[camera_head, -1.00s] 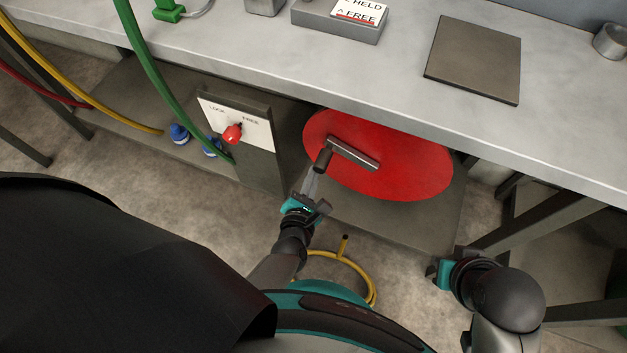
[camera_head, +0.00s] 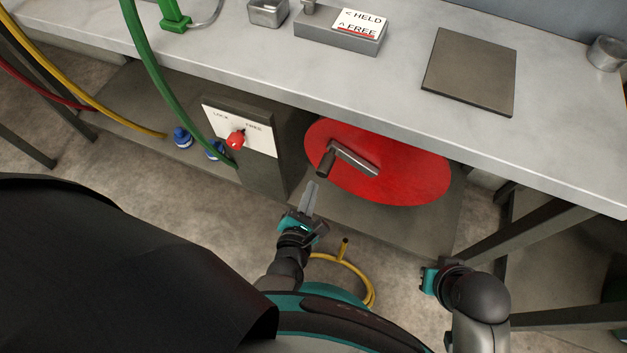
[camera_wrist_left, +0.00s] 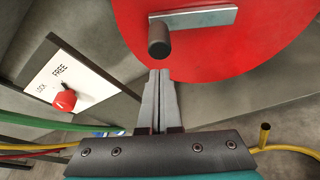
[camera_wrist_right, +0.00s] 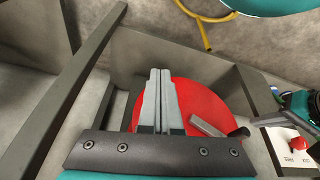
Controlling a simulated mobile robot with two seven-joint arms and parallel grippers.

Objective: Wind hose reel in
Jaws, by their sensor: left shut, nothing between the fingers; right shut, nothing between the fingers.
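The hose reel shows as a red disc (camera_head: 415,175) under the bench, with a grey crank arm and a dark handle knob (camera_head: 326,163). A yellow hose (camera_head: 350,268) lies looped on the floor in front. Beside the reel, a panel (camera_head: 238,125) marked LOCK and FREE carries a red knob (camera_head: 235,139). My left gripper (camera_head: 313,186) is shut and empty, its tips just below the handle knob and apart from it in the head view. In the left wrist view the handle knob (camera_wrist_left: 159,40) is just beyond the fingertips. My right gripper (camera_wrist_right: 160,72) is shut and empty, facing the disc.
A grey bench top (camera_head: 330,70) overhangs the reel. On it are a HELD/FREE block (camera_head: 340,38) and a dark plate (camera_head: 470,70). A green hose (camera_head: 150,70) hangs at the left. Dark bench legs (camera_head: 510,240) stand near my right arm.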

